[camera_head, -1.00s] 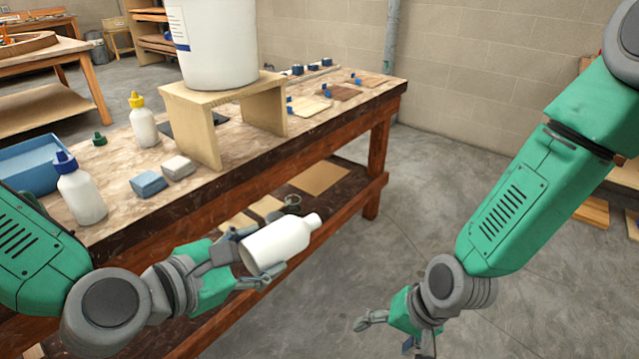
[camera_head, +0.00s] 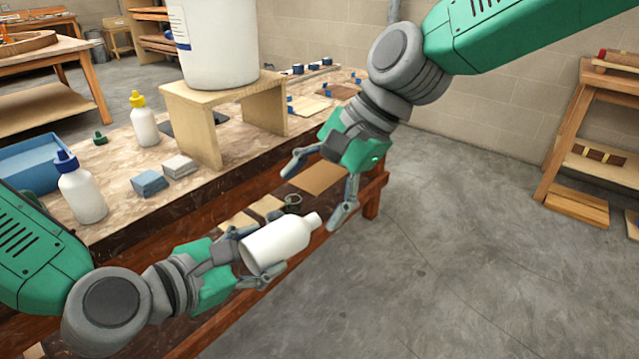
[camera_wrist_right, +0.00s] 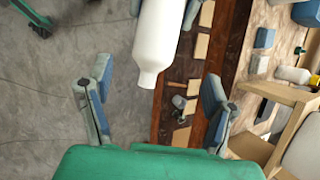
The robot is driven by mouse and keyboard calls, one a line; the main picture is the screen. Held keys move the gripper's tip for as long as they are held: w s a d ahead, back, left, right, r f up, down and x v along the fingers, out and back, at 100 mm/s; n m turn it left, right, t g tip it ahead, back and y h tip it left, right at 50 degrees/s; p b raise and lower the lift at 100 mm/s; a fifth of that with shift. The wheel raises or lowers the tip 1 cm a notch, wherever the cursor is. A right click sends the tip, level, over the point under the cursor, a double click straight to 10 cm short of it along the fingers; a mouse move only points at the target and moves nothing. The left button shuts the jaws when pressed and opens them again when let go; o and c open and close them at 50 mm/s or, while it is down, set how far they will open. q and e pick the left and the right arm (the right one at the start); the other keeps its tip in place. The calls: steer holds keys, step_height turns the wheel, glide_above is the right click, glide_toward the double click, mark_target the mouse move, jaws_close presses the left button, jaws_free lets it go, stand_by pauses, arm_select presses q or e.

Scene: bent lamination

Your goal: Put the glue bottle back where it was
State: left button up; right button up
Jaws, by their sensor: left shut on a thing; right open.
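The white glue bottle (camera_head: 276,246) has no cap and lies tilted on its side in the air, its neck pointing right and slightly up. My left gripper (camera_head: 262,256) is shut on its base end, in front of the bench edge. My right gripper (camera_head: 322,190) is open and empty, just above and right of the bottle's neck. In the right wrist view, the bottle (camera_wrist_right: 158,40) hangs neck-down between the open fingers of my right gripper (camera_wrist_right: 158,98), apart from them. A green cap (camera_head: 99,138) sits on the bench near the yellow-capped bottle.
On the workbench (camera_head: 120,190) stand a blue-capped bottle (camera_head: 82,190), a yellow-capped bottle (camera_head: 143,120), a blue tray (camera_head: 30,165), blue and grey blocks (camera_head: 150,183), and a wooden stand (camera_head: 200,130) bearing a large white tub (camera_head: 215,45).

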mark_target(281, 237)
steer(key=x, duration=1)
steer(key=c, duration=1.4)
arm_select(q)
steer(key=o, duration=1.5)
arm_select(e)
steer(key=shift+c, duration=0.2)
arm_select(q)
steer(key=shift+r, duration=0.15)
